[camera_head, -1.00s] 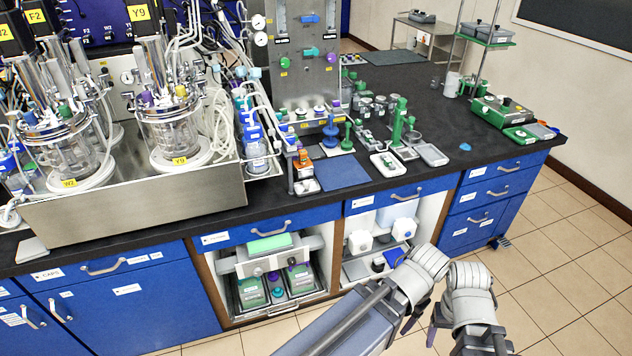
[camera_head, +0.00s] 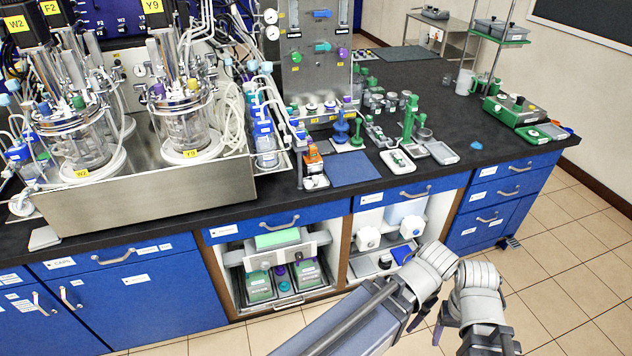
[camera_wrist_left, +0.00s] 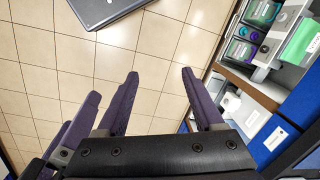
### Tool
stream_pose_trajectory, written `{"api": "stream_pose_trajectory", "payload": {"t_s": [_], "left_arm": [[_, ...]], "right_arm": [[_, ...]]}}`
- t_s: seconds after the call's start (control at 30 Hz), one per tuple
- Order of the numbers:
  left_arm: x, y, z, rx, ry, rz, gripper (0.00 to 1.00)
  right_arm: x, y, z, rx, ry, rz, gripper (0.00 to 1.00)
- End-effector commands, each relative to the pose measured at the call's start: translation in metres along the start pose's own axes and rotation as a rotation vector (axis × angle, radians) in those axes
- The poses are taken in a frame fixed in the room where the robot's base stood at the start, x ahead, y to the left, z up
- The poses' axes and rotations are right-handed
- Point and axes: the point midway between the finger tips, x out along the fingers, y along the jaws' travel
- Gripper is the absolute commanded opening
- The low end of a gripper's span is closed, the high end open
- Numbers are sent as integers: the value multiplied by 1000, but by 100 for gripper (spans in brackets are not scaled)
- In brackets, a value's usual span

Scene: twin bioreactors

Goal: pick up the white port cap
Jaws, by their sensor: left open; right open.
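I cannot pick out the white port cap with certainty. Several small knob-like pieces, some pale, sit in a row at the foot of the steel panel (camera_head: 316,68), too small to tell apart. My right gripper (camera_head: 440,326) hangs low at the lower right in the head view, in front of the bench and over the floor. My left gripper (camera_head: 424,308) is beside it, partly hidden by its own wrist. In the left wrist view my left gripper (camera_wrist_left: 160,90) has its purple fingers apart, with only floor tiles between them. Both grippers are empty and far from the bench top.
Two glass bioreactors (camera_head: 188,130) stand in a steel tray (camera_head: 150,202) at the left. A blue mat (camera_head: 353,169), a white tray (camera_head: 397,162) and green stands (camera_head: 409,118) occupy the bench. Open shelves below hold boxes. The bench's right part (camera_head: 455,110) is mostly clear.

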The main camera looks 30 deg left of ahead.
Motion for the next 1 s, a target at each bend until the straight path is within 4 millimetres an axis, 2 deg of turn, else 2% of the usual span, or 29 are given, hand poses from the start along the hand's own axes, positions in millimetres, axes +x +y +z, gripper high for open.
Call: {"api": "stream_pose_trajectory", "payload": {"t_s": [0.1, 0.27, 0.4, 0.53, 0.67, 0.77, 0.8, 0.87, 0.9, 1.0], "left_arm": [[0, 0, 0, 0, 0, 0, 69], [9, -3, -9, 6, 26, 39, 51], [33, -20, -43, 30, 155, 176, 38], [48, -56, -87, 39, 380, 303, 38], [50, -113, -124, 12, 638, 348, 38], [48, -171, -141, -35, 841, 324, 38], [46, -198, -145, -59, 920, 300, 38], [43, -240, -146, -103, 1033, 250, 38], [41, -270, -144, -136, 1104, 208, 38], [37, -341, -128, -221, 1247, 88, 38]], "right_arm": [[0, 0, 0, 0, 0, 0, 69], [9, -1, 0, 0, 0, 0, 69], [34, -3, -2, 0, 0, 0, 69], [61, -6, -4, 0, 0, 0, 69], [87, -8, -5, 0, 0, 0, 69], [106, -10, -6, -1, 0, 0, 69], [114, -11, -7, -1, 0, 0, 69], [126, -12, -7, -1, 0, 0, 69], [133, -13, -8, -1, 0, 0, 69], [149, -14, -9, -1, 0, 0, 69]]}}
